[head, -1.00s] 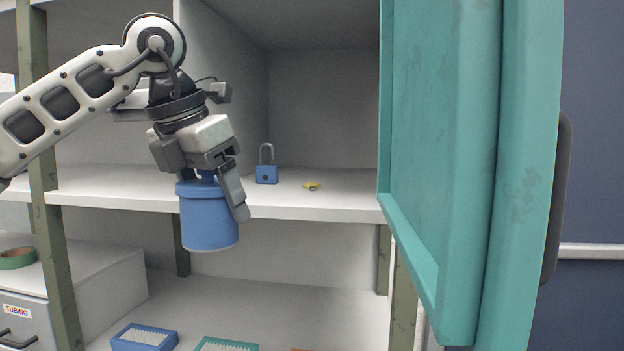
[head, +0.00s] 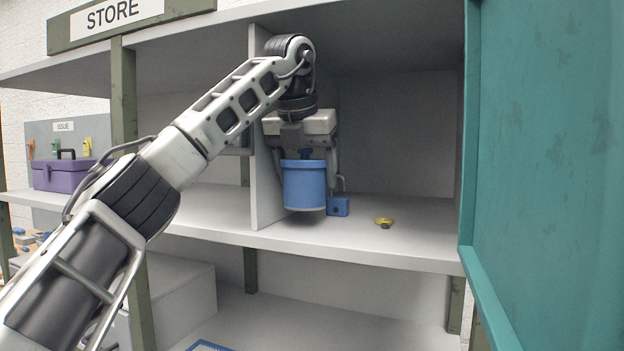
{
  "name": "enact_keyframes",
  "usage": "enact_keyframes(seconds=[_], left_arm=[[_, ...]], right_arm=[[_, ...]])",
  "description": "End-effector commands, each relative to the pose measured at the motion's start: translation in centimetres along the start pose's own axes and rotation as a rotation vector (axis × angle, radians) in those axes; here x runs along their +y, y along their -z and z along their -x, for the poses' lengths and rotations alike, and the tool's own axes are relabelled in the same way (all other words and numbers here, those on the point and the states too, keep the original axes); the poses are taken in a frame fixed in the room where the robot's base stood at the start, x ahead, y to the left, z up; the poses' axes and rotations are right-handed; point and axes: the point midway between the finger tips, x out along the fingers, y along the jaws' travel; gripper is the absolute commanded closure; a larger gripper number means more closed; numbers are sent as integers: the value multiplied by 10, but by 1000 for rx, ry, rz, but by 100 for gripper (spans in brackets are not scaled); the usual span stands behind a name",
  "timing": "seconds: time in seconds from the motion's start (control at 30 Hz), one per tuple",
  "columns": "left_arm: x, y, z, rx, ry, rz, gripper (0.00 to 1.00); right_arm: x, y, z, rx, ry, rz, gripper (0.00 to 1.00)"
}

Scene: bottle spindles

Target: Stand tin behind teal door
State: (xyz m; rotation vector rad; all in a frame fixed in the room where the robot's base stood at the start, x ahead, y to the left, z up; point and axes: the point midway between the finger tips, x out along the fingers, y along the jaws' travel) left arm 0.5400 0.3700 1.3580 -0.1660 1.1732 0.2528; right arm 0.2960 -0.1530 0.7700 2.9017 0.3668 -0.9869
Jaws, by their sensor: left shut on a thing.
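The tin (head: 304,188) is a blue cylinder with a lid and a small darker blue knob. It is upright in my left gripper (head: 305,165), which comes down from above with a finger at each side. The tin hangs at the compartment behind the teal door (head: 545,170), close to the left divider and seemingly just above the shelf. A gap under it is hard to judge. The teal door stands open at the right. My right gripper is not in view.
A blue padlock (head: 338,207) stands close to the tin's right, its shackle partly hidden by my gripper. A small yellow item (head: 384,222) lies farther right on the shelf (head: 420,248). The white divider (head: 265,190) is close at left. The compartment's right side is clear.

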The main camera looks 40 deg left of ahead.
Motion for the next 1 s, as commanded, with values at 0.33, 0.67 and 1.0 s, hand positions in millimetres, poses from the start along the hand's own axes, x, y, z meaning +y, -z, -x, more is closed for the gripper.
enact_keyframes(seconds=[0.33, 0.67, 1.0], left_arm=[[2, -15, -25, -1, -1, -1, 61], [0, -8, -40, -3, 2, 2, 61], [1, -7, -43, -2, 1, 2, 21]], right_arm=[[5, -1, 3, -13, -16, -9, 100], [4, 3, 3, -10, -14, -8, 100], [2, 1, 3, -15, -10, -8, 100]])
